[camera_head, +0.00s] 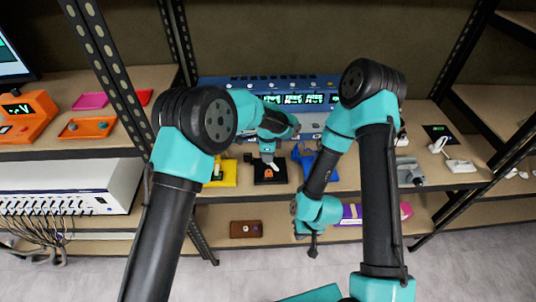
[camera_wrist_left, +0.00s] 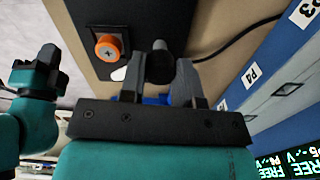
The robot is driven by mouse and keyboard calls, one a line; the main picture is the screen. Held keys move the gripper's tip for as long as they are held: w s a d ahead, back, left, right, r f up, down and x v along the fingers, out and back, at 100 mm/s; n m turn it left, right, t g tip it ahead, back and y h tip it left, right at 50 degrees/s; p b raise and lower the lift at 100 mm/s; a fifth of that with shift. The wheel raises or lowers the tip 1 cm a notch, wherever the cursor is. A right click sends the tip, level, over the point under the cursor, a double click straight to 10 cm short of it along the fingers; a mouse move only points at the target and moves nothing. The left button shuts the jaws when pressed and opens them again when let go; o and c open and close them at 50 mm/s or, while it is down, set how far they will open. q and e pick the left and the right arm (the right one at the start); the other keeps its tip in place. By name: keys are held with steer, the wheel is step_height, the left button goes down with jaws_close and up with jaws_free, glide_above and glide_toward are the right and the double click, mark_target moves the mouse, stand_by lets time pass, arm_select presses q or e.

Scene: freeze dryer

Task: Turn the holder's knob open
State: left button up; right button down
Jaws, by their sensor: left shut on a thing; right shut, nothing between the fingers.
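My left gripper (camera_head: 268,158) is at the shelf, above the black holder (camera_head: 261,180). In the left wrist view its two fingers (camera_wrist_left: 162,72) close on a dark round piece (camera_wrist_left: 160,62), seen end-on. I cannot tell whether this piece is fixed or held free. The holder's orange knob (camera_wrist_left: 108,47) stands on a black square base beside the fingers, apart from them. The orange knob also shows small in the head view (camera_head: 269,172). My right gripper (camera_head: 313,247) is shut and empty, hanging low in front of the shelf.
A yellow holder (camera_head: 222,174) stands left of the black one and a blue stand (camera_head: 305,160) right of it. The blue freeze dryer (camera_head: 240,88) with lit displays is behind. A dark cable (camera_wrist_left: 240,38) runs near the fingers. A brown box (camera_head: 246,229) lies on the lower shelf.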

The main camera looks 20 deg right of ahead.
arm_select(q)
steer(key=n, duration=0.5)
steer(key=shift+n, duration=0.4)
steer(key=n, duration=0.6)
steer(key=o, duration=0.9)
steer(key=shift+o, duration=0.2)
steer(key=shift+r, duration=0.1)
step_height(320, 180, up, 17)
steer(key=shift+r, duration=0.15)
stand_by(0.4)
